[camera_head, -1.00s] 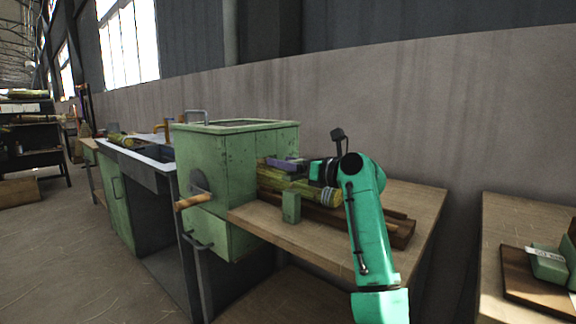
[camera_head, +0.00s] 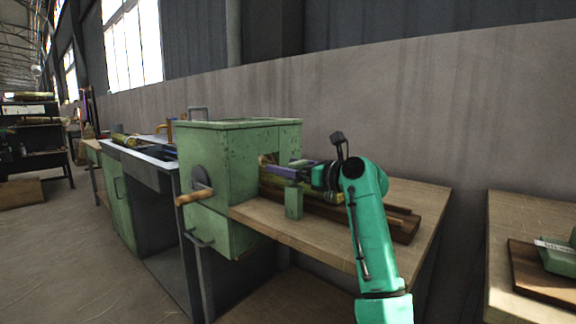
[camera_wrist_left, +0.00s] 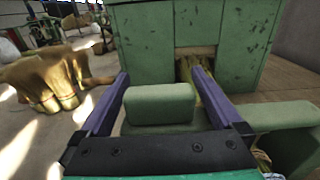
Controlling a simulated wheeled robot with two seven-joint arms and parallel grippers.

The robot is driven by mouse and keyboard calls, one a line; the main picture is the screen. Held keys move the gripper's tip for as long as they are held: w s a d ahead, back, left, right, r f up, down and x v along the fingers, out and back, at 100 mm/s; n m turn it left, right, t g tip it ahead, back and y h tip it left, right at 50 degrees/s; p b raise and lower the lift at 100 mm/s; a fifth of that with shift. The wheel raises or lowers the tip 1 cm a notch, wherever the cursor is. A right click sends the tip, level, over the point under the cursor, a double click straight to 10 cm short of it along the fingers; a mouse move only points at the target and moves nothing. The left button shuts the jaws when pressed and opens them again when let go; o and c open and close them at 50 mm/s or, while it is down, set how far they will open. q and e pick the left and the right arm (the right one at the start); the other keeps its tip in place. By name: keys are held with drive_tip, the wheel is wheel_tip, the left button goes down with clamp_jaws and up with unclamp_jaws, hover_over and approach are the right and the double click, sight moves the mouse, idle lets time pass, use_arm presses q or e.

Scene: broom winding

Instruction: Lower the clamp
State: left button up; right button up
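My left gripper (camera_head: 288,171) reaches in from the right over the workbench and points toward the green machine box (camera_head: 222,160). Its purple fingers (camera_wrist_left: 160,95) are spread wide in the left wrist view. A green clamp block (camera_wrist_left: 160,104) shows between them, with a visible gap on its left; I cannot tell if it touches the right finger. A green post (camera_head: 293,202) stands on the bench just below the fingers in the head view. A yellow straw bundle (camera_wrist_left: 197,72) enters the box opening, partly hidden by the right finger. My right gripper is not in view.
A wooden crank handle (camera_head: 194,196) juts from the box's front. Dark wooden rails (camera_head: 400,227) lie on the bench (camera_head: 430,205) beside my arm. Another green block (camera_wrist_left: 270,115) sits at the right of the wrist view. A second table (camera_head: 530,215) stands at the right.

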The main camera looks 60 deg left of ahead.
use_arm(q)
drive_tip(key=shift+d+r, duration=0.1)
drive_tip(key=shift+d, duration=0.1)
drive_tip(key=p+v, duration=0.1)
drive_tip(key=v, duration=1.3)
drive_tip(key=shift+p, duration=0.3)
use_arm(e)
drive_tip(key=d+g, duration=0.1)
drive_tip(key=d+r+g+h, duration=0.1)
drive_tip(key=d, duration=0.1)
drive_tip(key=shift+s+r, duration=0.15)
use_arm(q)
drive_tip(key=shift+d, duration=0.15)
